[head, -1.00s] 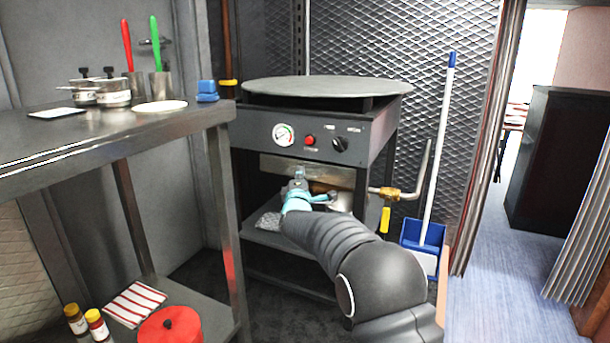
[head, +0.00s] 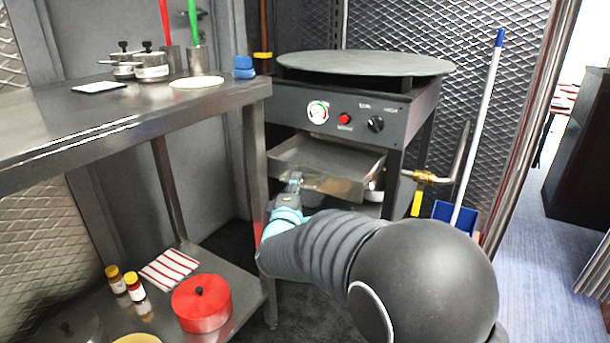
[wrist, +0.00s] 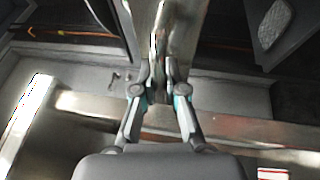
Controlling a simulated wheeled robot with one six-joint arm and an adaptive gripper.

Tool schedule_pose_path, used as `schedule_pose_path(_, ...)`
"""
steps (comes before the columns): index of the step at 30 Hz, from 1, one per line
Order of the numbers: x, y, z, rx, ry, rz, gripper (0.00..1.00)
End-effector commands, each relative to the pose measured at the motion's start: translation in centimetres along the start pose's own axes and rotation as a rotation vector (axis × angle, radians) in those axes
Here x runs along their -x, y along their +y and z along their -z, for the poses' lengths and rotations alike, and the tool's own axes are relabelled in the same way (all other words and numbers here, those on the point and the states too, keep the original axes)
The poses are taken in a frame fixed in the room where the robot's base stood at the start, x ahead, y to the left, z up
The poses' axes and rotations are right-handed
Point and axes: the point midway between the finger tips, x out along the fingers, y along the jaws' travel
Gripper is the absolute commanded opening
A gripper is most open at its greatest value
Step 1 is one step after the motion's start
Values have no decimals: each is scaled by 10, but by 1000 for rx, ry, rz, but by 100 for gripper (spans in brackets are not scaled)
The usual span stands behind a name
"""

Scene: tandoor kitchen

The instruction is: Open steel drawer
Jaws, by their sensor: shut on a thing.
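The steel drawer (head: 335,165) is a shallow tray under the control panel of the black griddle stand. It is pulled partly out, and its open inside shows. My gripper (head: 293,183) is at the left part of the drawer's front. In the wrist view my gripper (wrist: 160,95) has both fingers closed against the drawer's steel front edge (wrist: 178,35). The exact part between the fingertips is hard to make out.
A steel table (head: 120,110) with pots and a plate stands close on the left; its leg is near my arm. Its lower shelf holds a red pot (head: 202,303) and jars. A brass valve (head: 430,178) and a blue dustpan (head: 455,215) are on the right.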

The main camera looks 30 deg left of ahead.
Motion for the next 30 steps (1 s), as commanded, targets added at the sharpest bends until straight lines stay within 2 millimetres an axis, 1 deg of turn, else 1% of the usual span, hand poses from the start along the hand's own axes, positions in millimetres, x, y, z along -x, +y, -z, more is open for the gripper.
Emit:
schedule_pose_path(3, 4, -1, 1, 0, -1, 3, 0)
schedule_pose_path(12, 4, -1, 1, 0, -1, 3, 0)
schedule_pose_path(13, 4, -1, 1, 0, -1, 3, 13)
schedule_pose_path(14, 4, -1, 1, 0, -1, 3, 21)
schedule_pose_path(15, 4, -1, 1, 0, -1, 2, 31)
schedule_pose_path(16, 4, -1, 1, 0, -1, 2, 37)
schedule_pose_path(26, 5, 0, 2, -1, 0, 1, 37)
schedule_pose_path(30, 17, 1, 2, -1, 1, 1, 37)
